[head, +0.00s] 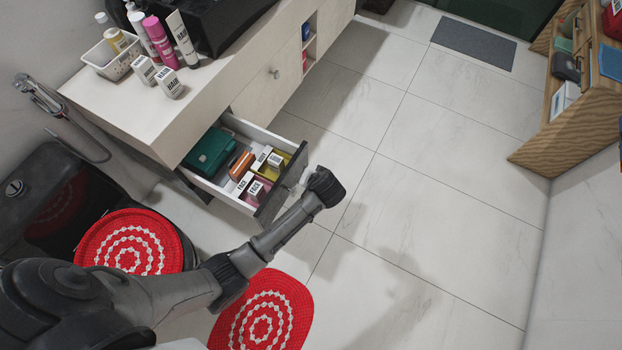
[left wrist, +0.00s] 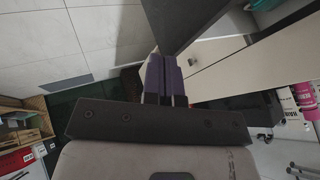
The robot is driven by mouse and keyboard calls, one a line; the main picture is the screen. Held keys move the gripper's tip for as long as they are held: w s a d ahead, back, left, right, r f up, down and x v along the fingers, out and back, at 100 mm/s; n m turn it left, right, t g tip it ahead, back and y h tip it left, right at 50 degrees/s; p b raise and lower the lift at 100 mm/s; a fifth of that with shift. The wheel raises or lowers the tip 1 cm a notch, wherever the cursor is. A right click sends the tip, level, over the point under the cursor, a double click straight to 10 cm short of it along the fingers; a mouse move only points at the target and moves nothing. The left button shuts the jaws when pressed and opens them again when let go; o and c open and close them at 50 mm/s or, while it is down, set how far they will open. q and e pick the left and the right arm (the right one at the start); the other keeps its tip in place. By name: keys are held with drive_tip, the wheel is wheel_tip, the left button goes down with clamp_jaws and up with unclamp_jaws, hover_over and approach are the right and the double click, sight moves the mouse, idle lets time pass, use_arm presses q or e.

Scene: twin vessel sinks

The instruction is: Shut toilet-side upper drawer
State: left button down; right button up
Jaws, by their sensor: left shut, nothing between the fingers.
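The upper drawer on the toilet side (head: 225,190) is pulled out from the white cabinet in the head view. It holds a green case (head: 209,151), several white boxes and an orange item (head: 240,164). My left gripper (head: 325,187) is just outside the drawer's front, at its right end. In the left wrist view its purple fingers (left wrist: 161,70) are shut and empty, with their tips close to a dark panel (left wrist: 188,18), which looks like the drawer front. I cannot tell whether they touch it. My right gripper is not in view.
The toilet with a red cover (head: 130,245) stands left of the drawer. A red mat (head: 262,312) lies on the floor. Bottles (head: 160,42) stand on the countertop (head: 150,110). A wooden shelf (head: 580,115) is at the right. The middle floor is clear.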

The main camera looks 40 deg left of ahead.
sight(293, 169)
use_arm(q)
drive_tip(key=a+f+b, duration=0.1)
drive_tip(key=a, duration=0.1)
drive_tip(key=w+a+f+b, duration=0.1)
drive_tip(key=a+f, duration=0.1)
drive_tip(key=a+f+b, duration=0.1)
drive_tip(key=a+f, duration=0.1)
drive_tip(key=a, duration=0.1)
drive_tip(key=shift+w+a+f+b, duration=0.1)
drive_tip(key=shift+w+b, duration=0.15)
drive_tip(key=shift+b, duration=0.05)
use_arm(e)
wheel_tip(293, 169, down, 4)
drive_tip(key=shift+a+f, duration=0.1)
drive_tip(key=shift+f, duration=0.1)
use_arm(q)
drive_tip(key=shift+a, duration=0.1)
